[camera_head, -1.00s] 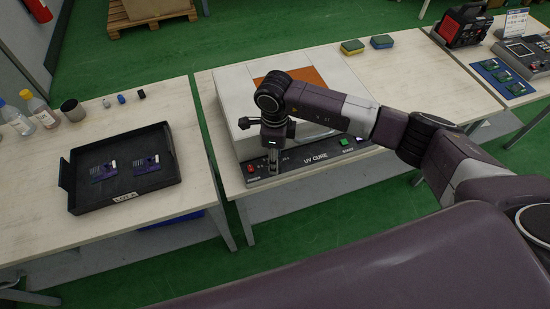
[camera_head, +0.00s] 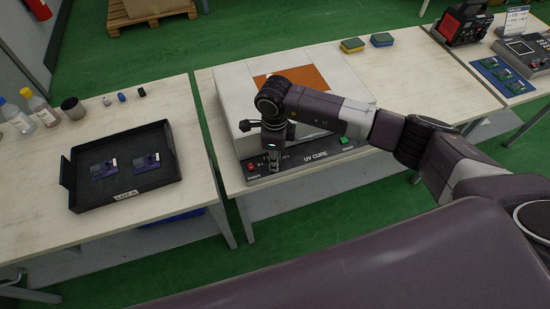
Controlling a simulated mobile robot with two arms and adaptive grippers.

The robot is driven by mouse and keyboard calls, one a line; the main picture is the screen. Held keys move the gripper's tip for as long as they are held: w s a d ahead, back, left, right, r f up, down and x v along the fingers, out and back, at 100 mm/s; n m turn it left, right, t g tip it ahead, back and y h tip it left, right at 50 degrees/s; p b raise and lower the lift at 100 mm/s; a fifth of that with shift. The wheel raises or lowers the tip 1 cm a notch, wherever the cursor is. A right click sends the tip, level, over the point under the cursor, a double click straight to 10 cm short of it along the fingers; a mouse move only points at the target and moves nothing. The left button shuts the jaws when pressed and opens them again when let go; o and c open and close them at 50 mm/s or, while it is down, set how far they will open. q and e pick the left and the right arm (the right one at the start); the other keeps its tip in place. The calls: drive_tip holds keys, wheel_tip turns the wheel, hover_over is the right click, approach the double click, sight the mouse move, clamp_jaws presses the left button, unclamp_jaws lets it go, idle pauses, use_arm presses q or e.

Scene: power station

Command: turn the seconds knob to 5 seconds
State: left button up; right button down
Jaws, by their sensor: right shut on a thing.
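The UV cure box (camera_head: 228,98), white with an orange window on top, stands on the middle table. Its dark front panel (camera_head: 318,157) reads "UV CURE", with a red button (camera_head: 251,167) at the left and a green button (camera_head: 344,140) at the right. My right gripper (camera_head: 273,164) points down at the panel just right of the red button. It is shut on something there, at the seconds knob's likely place. The gripper hides the knob, so its setting cannot be read. My left gripper is not in view.
A black tray (camera_head: 125,197) with two circuit boards lies on the left table, near bottles (camera_head: 40,110) and a dark cup (camera_head: 73,111). Two sponges (camera_head: 366,43) lie behind the box. A red-and-black device (camera_head: 462,25) and more boards are at the right.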

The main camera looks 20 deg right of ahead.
drive_tip(key=m+b, duration=0.1)
drive_tip(key=m, duration=0.2)
drive_tip(key=shift+b, duration=0.3)
drive_tip(key=shift+w+m+b, duration=0.1)
drive_tip(key=shift+m+b, duration=0.6)
drive_tip(key=shift+m, duration=1.6)
drive_tip(key=c, duration=1.7)
unclamp_jaws()
drive_tip(key=shift+r, duration=0.1)
